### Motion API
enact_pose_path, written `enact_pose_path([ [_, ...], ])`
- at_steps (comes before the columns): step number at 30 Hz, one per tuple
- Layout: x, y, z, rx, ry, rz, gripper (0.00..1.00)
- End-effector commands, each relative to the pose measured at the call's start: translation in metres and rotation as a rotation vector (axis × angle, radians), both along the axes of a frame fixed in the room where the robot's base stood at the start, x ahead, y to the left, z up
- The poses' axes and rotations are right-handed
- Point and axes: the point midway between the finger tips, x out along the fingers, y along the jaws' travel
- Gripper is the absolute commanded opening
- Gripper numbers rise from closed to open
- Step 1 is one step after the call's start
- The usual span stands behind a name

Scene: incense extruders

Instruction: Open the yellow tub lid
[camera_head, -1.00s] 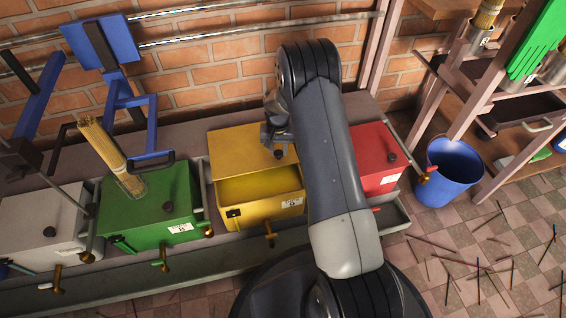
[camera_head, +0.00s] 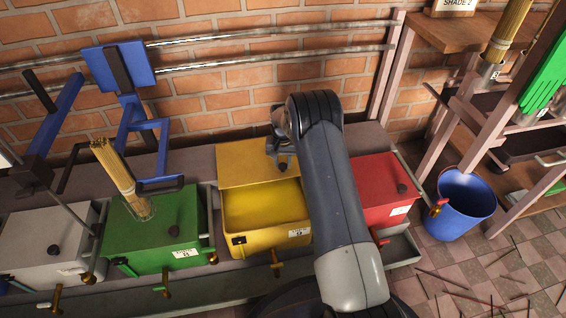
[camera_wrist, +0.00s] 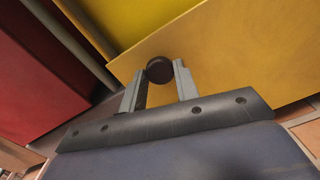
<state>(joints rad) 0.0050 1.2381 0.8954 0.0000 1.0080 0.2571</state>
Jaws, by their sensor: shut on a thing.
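The yellow tub (camera_head: 264,232) stands between the green and red tubs with its front part open, its yellow inside showing. Its lid (camera_head: 245,162) is raised at the back, tilted up toward the brick wall. My gripper (camera_head: 281,157) is at the right side of the lid, partly hidden by my arm. In the wrist view my gripper (camera_wrist: 159,88) is shut on the dark round knob (camera_wrist: 159,69) of the yellow lid (camera_wrist: 225,60). The knob sits between the two fingers.
The red tub (camera_head: 385,190) is close on the right, and a grey tub (camera_head: 45,240) is at far left. A blue bucket (camera_head: 462,205) stands on the floor at right.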

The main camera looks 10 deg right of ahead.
Motion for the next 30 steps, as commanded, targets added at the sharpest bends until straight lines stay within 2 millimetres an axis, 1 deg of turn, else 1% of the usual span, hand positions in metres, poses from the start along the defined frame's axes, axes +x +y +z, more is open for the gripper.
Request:
enact_pose_path([
  [1,0.0,0.0,0.0,0.0,-0.001,0.0,0.3],
  [9,0.0,0.0,0.0,0.0,0.0,0.0,0.52],
  [17,0.0,0.0,0.003,0.0,0.0,0.0,0.52],
  [20,0.0,0.0,0.013,0.0,-0.001,0.0,0.52],
  [27,0.0,0.0,0.063,0.0,-0.003,0.0,0.52],
  [30,0.0,0.0,0.081,-0.001,-0.002,0.0,0.52],
])
